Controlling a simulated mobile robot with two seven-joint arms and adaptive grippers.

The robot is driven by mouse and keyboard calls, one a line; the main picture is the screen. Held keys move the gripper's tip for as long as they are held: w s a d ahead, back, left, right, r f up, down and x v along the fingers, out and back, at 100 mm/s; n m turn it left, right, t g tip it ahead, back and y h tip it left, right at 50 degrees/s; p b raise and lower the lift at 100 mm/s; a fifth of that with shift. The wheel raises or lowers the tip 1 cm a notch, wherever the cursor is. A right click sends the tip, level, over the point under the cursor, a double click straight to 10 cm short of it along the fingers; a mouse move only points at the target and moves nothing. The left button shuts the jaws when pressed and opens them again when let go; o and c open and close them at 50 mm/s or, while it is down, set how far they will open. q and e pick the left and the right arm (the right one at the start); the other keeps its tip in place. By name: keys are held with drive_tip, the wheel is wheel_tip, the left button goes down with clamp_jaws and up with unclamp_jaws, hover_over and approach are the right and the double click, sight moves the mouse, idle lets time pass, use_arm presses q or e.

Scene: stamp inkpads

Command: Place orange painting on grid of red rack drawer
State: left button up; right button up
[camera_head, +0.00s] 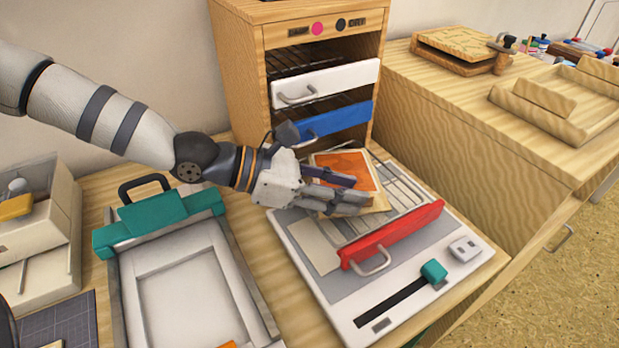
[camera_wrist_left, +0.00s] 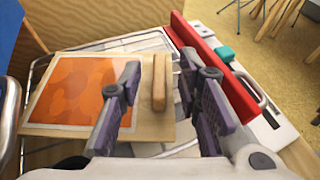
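The orange painting (camera_head: 362,167) is an orange sheet on a light wooden board. It lies over the wire grid (camera_head: 395,188) of the pulled-out red rack drawer (camera_head: 393,236), towards the rack. I cannot tell if the board rests fully flat. In the left wrist view, the painting (camera_wrist_left: 72,88) is at the left, and a wooden handle (camera_wrist_left: 159,83) stands on its board. My left gripper (camera_head: 345,190) is over the board's near part and hides some of it. In the left wrist view its fingers (camera_wrist_left: 160,90) are apart, one on each side of the handle. My right gripper is not in view.
The wooden rack (camera_head: 240,70) stands behind, with a white drawer (camera_head: 325,83) and a blue drawer (camera_head: 335,121). A grey-white device with a teal slider (camera_head: 434,271) lies under the red drawer. A teal-clamped screen frame (camera_head: 180,285) is at the left.

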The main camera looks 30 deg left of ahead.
use_arm(q)
drive_tip(key=p+v, duration=0.3)
drive_tip(key=v, duration=0.8)
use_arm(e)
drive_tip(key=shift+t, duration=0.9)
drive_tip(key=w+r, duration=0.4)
use_arm(q)
drive_tip(key=shift+d+f, duration=0.1)
